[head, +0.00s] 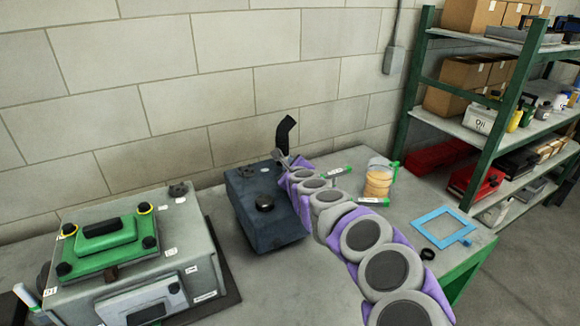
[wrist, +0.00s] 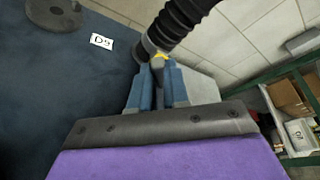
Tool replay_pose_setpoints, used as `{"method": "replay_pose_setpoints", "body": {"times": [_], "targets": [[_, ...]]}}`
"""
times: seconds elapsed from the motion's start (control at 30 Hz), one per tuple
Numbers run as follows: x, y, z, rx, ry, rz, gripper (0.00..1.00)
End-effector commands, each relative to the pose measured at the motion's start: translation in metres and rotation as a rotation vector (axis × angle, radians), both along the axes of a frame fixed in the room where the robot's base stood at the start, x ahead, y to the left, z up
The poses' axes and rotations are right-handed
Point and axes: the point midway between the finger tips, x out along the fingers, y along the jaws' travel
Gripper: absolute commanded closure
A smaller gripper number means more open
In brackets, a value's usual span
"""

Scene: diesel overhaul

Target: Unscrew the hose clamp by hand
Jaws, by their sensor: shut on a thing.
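The black ribbed hose (wrist: 182,22) rises from the dark blue tank (wrist: 60,95) in the wrist view. In the head view the hose (head: 285,135) stands upright at the back of the tank (head: 268,225), its top bent to the right. The hose clamp (wrist: 150,46) shows as a band around the hose's lower end, with a small yellow part (wrist: 159,57) beside it. My gripper (wrist: 158,70) is shut on that yellow part of the clamp; the fingertips partly hide it. In the head view my gripper (head: 283,161) reaches the hose's base from the right.
A grey box with a green-topped unit (head: 108,235) stands left of the tank. A green shelf (head: 508,95) stands at the far right.

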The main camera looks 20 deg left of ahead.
Motion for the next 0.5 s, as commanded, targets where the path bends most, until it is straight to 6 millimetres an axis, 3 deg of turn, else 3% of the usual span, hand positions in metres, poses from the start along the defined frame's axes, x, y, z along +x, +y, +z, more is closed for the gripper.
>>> {"method": "replay_pose_setpoints", "body": {"times": [0.17, 0.2, 0.5], "targets": [[0.0, 0.0003, -0.0018, -0.001, 0.003, 0.0, 1.0], [0.0, 0.0004, -0.0019, -0.001, 0.003, 0.0, 0.84], [-0.0013, 0.0001, 0.0, 0.0, 0.0, 0.001, 0.58]]}}
